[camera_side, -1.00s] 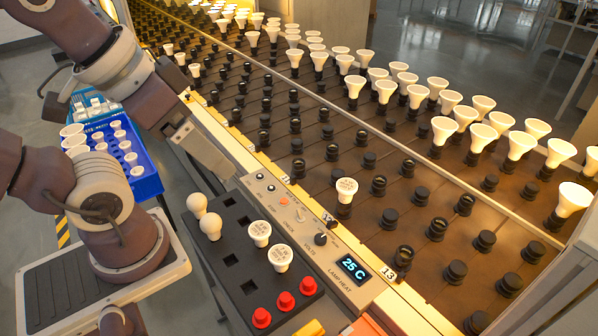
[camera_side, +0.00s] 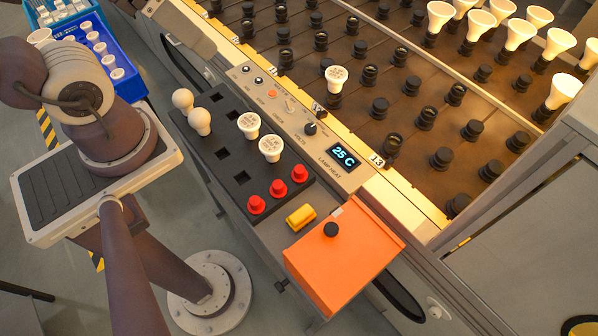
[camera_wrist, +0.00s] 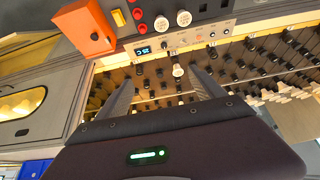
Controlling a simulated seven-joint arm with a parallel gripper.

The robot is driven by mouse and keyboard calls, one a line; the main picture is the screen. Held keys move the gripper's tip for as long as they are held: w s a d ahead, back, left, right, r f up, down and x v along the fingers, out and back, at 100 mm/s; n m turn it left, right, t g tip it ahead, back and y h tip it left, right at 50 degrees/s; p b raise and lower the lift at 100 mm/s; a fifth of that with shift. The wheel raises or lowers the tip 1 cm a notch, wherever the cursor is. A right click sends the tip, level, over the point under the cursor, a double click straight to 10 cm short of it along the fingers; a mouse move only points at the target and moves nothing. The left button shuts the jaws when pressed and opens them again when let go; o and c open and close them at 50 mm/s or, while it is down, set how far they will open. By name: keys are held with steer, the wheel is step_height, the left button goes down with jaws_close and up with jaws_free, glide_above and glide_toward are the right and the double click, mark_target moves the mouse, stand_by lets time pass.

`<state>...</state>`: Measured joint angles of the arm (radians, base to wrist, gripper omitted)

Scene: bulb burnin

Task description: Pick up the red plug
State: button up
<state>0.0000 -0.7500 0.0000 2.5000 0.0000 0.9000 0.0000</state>
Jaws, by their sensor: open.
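Three red plugs stand in a row at the near end of the black socket tray. In the side view they are the left plug (camera_side: 256,205), the middle plug (camera_side: 278,188) and the right plug (camera_side: 299,173). In the wrist view, red plugs show at the top, one of them (camera_wrist: 142,28) nearest the fingers. My gripper (camera_wrist: 162,75) is open, its two fingers spread with nothing held between them. It hangs over the lamp rack side, apart from the plugs. The fingertips cannot be made out in the side view.
The tray (camera_side: 222,153) also holds white bulbs. A yellow block (camera_side: 301,217) and an orange box (camera_side: 345,255) with a black knob lie beside the plugs. A control panel (camera_side: 300,120) with a 25 C display borders the tray. The rack beyond carries many sockets and lamps.

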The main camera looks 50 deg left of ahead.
steer(key=c, duration=0.6)
steer(key=n+g, duration=0.6)
steer(key=n, duration=1.5)
glide_above(300, 169)
steer(key=f, duration=3.4)
steer(key=shift+s+d+f, duration=0.15)
steer(key=shift+d+f, duration=0.05)
steer(key=shift+d, duration=0.1)
steer(key=f, duration=0.7)
steer(key=shift+a, duration=0.3)
